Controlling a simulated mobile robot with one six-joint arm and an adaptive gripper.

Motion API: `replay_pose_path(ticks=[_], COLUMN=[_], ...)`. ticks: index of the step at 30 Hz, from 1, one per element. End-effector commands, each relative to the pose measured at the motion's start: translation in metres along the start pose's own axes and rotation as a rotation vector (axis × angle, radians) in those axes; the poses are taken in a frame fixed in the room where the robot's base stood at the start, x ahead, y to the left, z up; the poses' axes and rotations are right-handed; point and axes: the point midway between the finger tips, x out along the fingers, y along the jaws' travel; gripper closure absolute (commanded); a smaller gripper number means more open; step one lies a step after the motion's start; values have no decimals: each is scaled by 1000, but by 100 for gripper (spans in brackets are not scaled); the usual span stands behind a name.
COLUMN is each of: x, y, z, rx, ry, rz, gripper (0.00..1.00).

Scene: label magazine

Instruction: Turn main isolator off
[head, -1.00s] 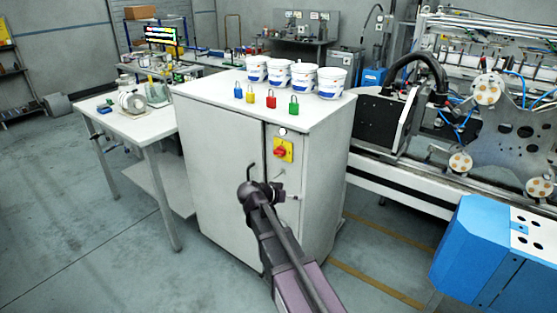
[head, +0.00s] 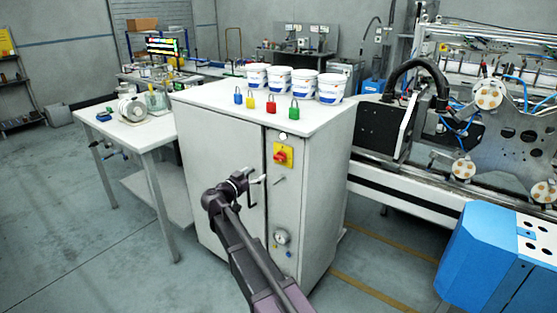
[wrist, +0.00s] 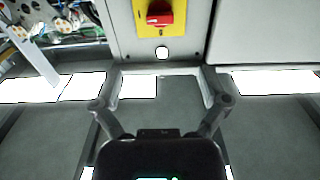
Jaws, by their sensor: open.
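The main isolator is a red rotary handle (head: 281,156) on a yellow plate (head: 289,148), high on the narrow right panel of the grey cabinet's front. In the wrist view the red handle (wrist: 160,18) is at the top edge, its grip looking roughly crosswise, on the yellow plate (wrist: 143,27). My gripper (head: 257,178) is in front of the cabinet, below and left of the isolator, apart from it. In the wrist view my gripper (wrist: 160,76) has its fingers spread with nothing between them. The handle lies beyond the fingertips.
A white round lamp (head: 283,135) sits above the isolator. A small lever (head: 279,181) and a gauge (head: 281,237) are below it. White tubs (head: 303,80) and coloured padlocks (head: 271,105) stand on the cabinet top (head: 210,95). A blue machine housing (head: 485,255) is at right.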

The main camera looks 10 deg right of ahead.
Motion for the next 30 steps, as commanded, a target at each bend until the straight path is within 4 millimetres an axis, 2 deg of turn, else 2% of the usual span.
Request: replay_pose_path(ticks=[5, 11, 30], x=[5, 22, 114], y=[0, 0, -1], z=[0, 0, 0], rx=[-1, -1, -1], ry=[-1, -1, -1], rz=[1, 3, 2], gripper=[6, 6, 6])
